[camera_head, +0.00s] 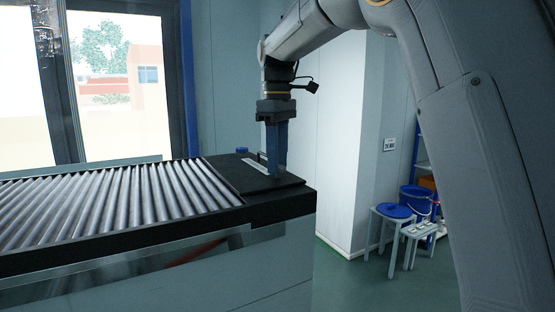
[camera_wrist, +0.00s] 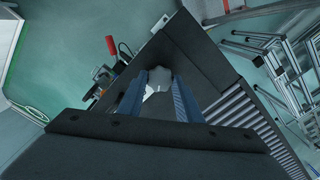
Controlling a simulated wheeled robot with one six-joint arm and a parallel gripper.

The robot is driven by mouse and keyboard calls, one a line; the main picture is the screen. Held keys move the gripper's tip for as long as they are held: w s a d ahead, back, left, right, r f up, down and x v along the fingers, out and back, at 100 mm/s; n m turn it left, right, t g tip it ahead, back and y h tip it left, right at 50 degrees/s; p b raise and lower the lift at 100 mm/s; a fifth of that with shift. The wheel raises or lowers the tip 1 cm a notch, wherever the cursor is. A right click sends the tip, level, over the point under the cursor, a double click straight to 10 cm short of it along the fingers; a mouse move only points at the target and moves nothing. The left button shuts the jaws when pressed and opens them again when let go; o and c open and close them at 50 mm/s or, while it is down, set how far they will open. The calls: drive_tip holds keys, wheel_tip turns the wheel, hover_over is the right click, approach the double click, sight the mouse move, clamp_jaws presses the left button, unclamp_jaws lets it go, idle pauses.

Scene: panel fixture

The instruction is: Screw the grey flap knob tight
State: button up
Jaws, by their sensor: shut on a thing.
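The grey flap knob (camera_wrist: 157,80) shows in the wrist view as a light grey piece between the blue fingertips. My gripper (camera_wrist: 160,84) is shut on it, one finger on each side. In the head view my gripper (camera_head: 277,174) points straight down onto the black panel (camera_head: 232,176) at the end of the roller conveyor. There the fingers hide the knob. The knob's underside and its seat cannot be made out in either view.
Conveyor rollers (camera_head: 120,200) run left from the panel. A small blue knob (camera_head: 241,150) sits at the panel's back edge. A red handle (camera_wrist: 111,45) shows beyond the panel in the wrist view. Stools (camera_head: 396,212) and a blue bucket (camera_head: 415,198) stand on the floor at right.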

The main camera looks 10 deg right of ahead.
drive_tip(key=m, duration=1.2)
drive_tip(key=shift+m, duration=0.4)
drive_tip(key=m, duration=1.1)
drive_tip(key=shift+m, duration=0.4)
drive_tip(key=o, duration=1.1)
drive_tip(key=shift+c, duration=0.2)
